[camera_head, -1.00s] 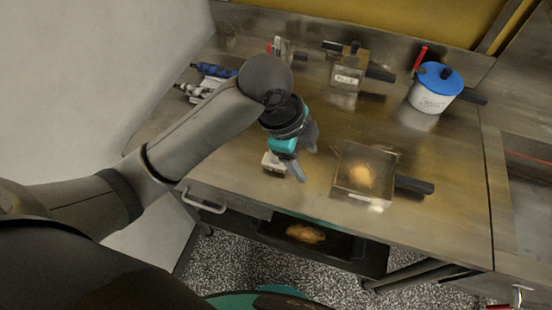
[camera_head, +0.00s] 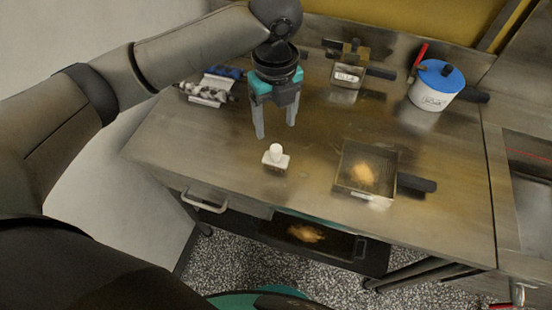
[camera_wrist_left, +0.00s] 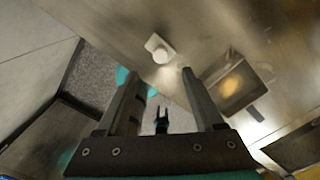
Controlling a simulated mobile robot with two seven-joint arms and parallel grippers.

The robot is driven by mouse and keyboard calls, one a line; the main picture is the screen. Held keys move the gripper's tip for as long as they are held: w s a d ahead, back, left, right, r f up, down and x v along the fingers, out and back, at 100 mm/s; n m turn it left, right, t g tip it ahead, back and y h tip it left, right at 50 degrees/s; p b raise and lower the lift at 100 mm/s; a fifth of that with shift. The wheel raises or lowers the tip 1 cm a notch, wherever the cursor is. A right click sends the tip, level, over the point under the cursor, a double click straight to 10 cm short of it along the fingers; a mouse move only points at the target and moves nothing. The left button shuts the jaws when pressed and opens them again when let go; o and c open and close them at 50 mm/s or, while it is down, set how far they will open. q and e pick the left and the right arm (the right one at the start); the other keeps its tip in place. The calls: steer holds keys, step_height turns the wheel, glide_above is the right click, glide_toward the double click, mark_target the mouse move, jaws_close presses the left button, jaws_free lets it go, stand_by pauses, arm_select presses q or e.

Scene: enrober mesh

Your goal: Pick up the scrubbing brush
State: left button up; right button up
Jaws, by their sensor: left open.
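The scrubbing brush (camera_head: 275,161) looks like a small pale block with a round white knob on top. It stands upright on the steel table near the front edge, and it also shows in the left wrist view (camera_wrist_left: 159,48). My left gripper (camera_head: 274,130) is open and empty, its two fingers pointing down. It is above the table, behind the brush in the head view and apart from it. In the left wrist view the brush lies beyond the open fingertips (camera_wrist_left: 157,74).
A square pan (camera_head: 350,183) with something orange in it stands right of the brush. A labelled steel container (camera_head: 347,76) and a white pot with a blue lid (camera_head: 430,98) stand further back. Metal and blue items (camera_head: 205,92) lie at the left. An open drawer (camera_head: 345,244) juts out below.

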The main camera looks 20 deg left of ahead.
mark_target(276, 148)
arm_select(q)
step_height(276, 148, down, 10)
steer(key=shift+r+b, duration=0.1)
steer(key=shift+b, duration=0.55)
steer(key=shift+w, duration=0.1)
jaws_close()
stand_by(0.3)
